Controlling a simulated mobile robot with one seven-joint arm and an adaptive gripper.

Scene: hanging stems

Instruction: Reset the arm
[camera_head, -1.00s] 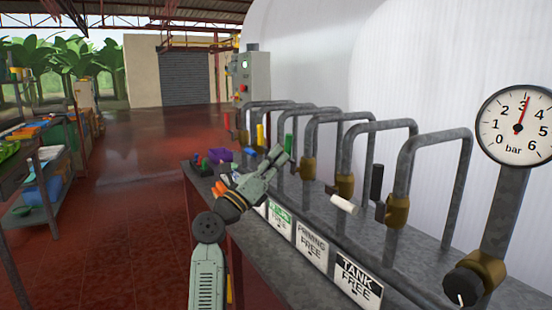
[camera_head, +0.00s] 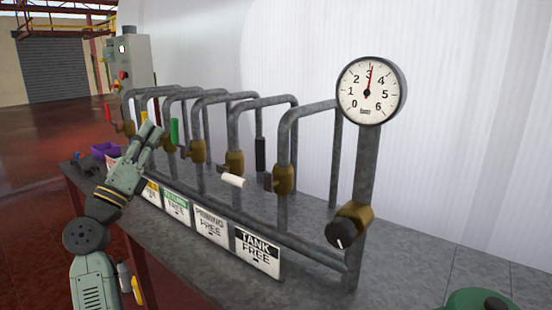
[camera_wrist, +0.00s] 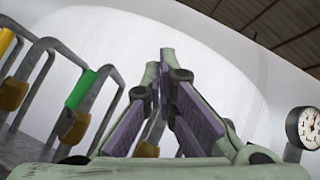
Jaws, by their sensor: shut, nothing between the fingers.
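My gripper (camera_head: 150,132) is at the left in the head view, at the upper end of my pale green arm. It is raised over the left part of the grey bench, in front of the pipe row, and points up and to the right. In the wrist view my gripper (camera_wrist: 167,55) has its fingers together at the tips with nothing between them. Behind the fingers the wrist view shows a white curved wall and part of the roof. I cannot tell from these views how far the gripper is from the nearest pipe.
Bent grey pipes with brass valves (camera_head: 284,180) and coloured handles line the bench (camera_head: 190,255). A pressure gauge (camera_head: 371,90) reads about 3 bar above a black knob (camera_head: 342,236). A purple bin (camera_head: 104,150) sits at left; a green object (camera_head: 478,302) lower right.

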